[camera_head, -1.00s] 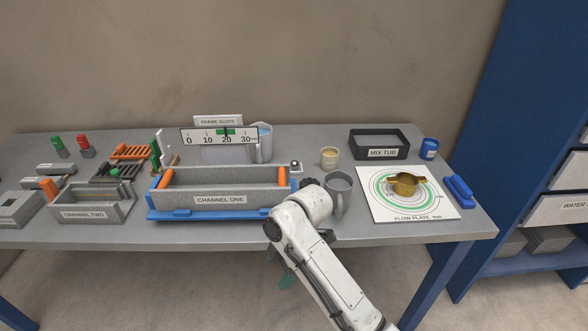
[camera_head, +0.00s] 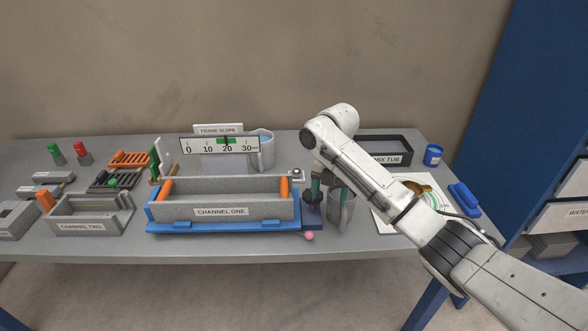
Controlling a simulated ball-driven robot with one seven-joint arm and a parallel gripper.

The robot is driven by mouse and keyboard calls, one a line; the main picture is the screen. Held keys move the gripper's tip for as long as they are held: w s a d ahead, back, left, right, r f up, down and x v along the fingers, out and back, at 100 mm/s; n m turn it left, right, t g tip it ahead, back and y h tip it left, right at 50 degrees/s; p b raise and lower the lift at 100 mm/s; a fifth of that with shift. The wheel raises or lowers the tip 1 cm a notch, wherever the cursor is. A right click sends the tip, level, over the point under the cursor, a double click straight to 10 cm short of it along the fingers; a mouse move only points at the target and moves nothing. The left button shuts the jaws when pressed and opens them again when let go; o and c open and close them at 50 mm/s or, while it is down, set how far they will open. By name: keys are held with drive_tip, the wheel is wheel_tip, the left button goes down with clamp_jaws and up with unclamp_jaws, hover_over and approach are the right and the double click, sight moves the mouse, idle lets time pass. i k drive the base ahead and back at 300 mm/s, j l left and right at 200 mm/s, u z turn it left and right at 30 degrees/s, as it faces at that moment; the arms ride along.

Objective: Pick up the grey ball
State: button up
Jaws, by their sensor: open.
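No separate grey ball can be made out for certain. A small pale grey round thing (camera_head: 296,174) sits at the back right corner of the Channel One trough (camera_head: 220,210); it is too small to tell whether it is a ball or a knob. My gripper (camera_head: 329,193) points down with its two teal fingers apart, at the right end of the trough, by the grey mug (camera_head: 341,218). One finger is at the trough's right end and the other overlaps the mug in the picture; contact cannot be told. My arm hides part of the table.
A pink ball (camera_head: 309,236) shows at the blue base's front right corner. The Mix Tub (camera_head: 370,140) and Flow Plate (camera_head: 385,224) are partly behind my arm. A blue cup (camera_head: 433,155) stands at the right. A jug (camera_head: 263,150) stands behind the trough.

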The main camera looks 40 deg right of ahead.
sight(296, 172)
drive_tip(key=i+l, duration=0.2)
drive_tip(key=i, duration=0.2)
drive_tip(key=i+l, duration=0.15)
drive_tip(key=i, duration=0.3)
